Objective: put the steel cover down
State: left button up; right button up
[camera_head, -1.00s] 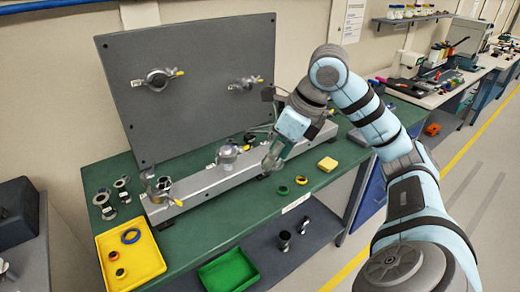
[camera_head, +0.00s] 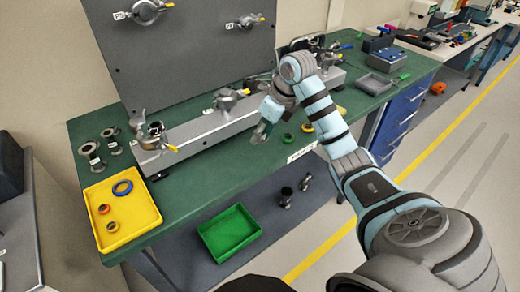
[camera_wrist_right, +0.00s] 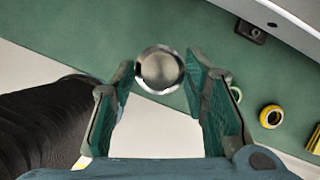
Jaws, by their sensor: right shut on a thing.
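The steel cover (camera_wrist_right: 160,69) is a round, shiny metal piece in the right wrist view, between my two right fingertips. My right gripper (camera_wrist_right: 155,75) is shut on it. In the head view my right gripper (camera_head: 263,133) is above the front part of the green bench (camera_head: 225,168), in front of the grey rail (camera_head: 195,133); the cover is too small to make out clearly there. The wrist view shows green bench top and paler floor behind the cover. My left gripper is not in view.
A yellow tray (camera_head: 122,234) with a blue ring and orange-brown rings is at the bench's left. Small rings (camera_head: 307,127) lie right of my gripper. Metal clamps stand on the rail. A green bin (camera_head: 229,232) is on the lower shelf. Bench between tray and gripper is clear.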

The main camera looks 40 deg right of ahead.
aim_at(259, 156)
notch_tip(259, 156, down, 7)
jog(key=shift+r, duration=0.1)
jog(key=shift+s+a+f+b, duration=0.1)
jog(key=shift+s+f+b, duration=0.1)
jog(key=shift+f+b, duration=0.4)
jog(key=o, duration=1.1)
jog(key=shift+a, duration=0.15)
jog(key=shift+o, duration=0.2)
jog(key=shift+w+d+f, duration=0.15)
jog(key=shift+d, duration=0.1)
